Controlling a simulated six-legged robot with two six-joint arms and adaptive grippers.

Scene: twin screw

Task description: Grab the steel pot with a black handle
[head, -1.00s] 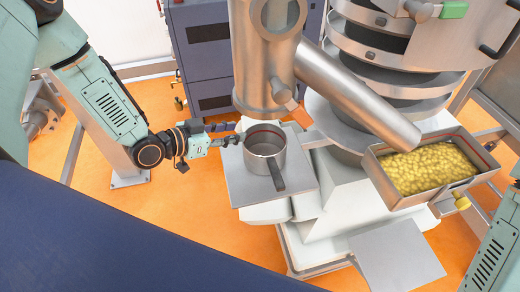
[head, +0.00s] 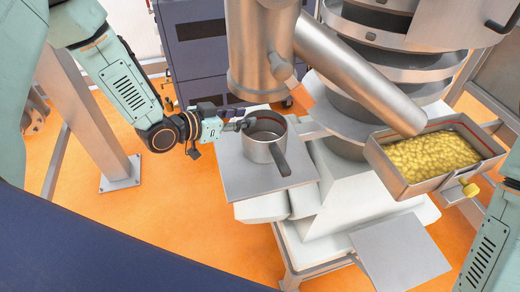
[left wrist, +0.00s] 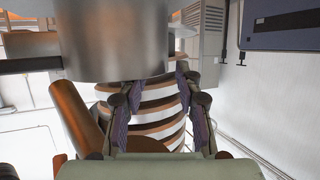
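The steel pot (head: 262,151) with a dark handle (head: 280,160) stands upright on a flat metal plate (head: 235,185). Its handle points toward the lower right. My left gripper (head: 247,124) is at the pot's upper left rim in the head view. In the left wrist view, the pot (left wrist: 112,40) fills the upper middle, with its dark handle (left wrist: 30,65) to the left. The left gripper (left wrist: 155,85) has its two fingers apart there, close to the pot's edge. Contact cannot be told. My right gripper is out of view.
A vertical steel pipe (head: 253,50) stands just behind and above the pot. A slanted tube (head: 360,82) leads to a box of yellow pieces (head: 432,154) at right. A spiral tower (head: 385,50) stands behind. A lower plate (head: 400,255) is bare.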

